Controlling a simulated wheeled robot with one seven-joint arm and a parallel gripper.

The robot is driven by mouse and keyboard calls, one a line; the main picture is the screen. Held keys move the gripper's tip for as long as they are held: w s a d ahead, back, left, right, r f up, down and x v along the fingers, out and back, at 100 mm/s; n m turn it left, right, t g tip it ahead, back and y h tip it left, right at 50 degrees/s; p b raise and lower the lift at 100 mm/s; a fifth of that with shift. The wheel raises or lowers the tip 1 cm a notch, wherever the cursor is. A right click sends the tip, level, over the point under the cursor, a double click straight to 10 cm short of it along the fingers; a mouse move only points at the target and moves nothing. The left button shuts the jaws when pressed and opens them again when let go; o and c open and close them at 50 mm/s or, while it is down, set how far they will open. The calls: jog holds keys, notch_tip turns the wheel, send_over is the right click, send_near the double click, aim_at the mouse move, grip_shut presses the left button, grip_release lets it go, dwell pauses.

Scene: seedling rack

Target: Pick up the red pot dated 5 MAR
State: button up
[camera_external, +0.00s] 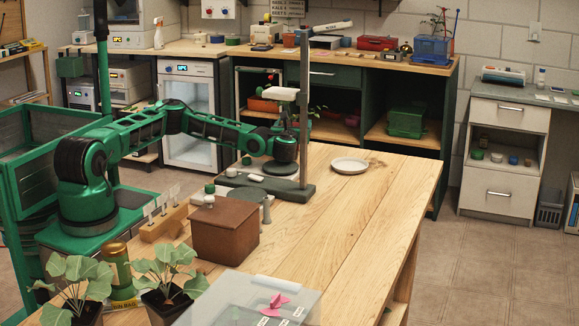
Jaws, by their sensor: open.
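No red pot with a readable 5 MAR date can be made out in this view. My arm reaches right across the wooden table, and my gripper (285,152) is at its far end, beside a stand with a dark base (297,190). My gripper is open; its fingertips are small and dark here, and I see nothing held between them. A brown box (225,231) stands on the table nearer the camera and hides some of the table behind it.
Two leafy plants in dark pots (168,308), a wooden rack with white tags (165,224) and a clear-lidded box (215,301) crowd the near side. A white plate (350,165) lies right of the stand. The table's right part (370,215) is clear.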

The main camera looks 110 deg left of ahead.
jog(key=shift+s+a, duration=0.1)
jog(key=shift+a, duration=0.25)
jog(key=shift+c, duration=0.2)
jog(key=c, duration=1.2)
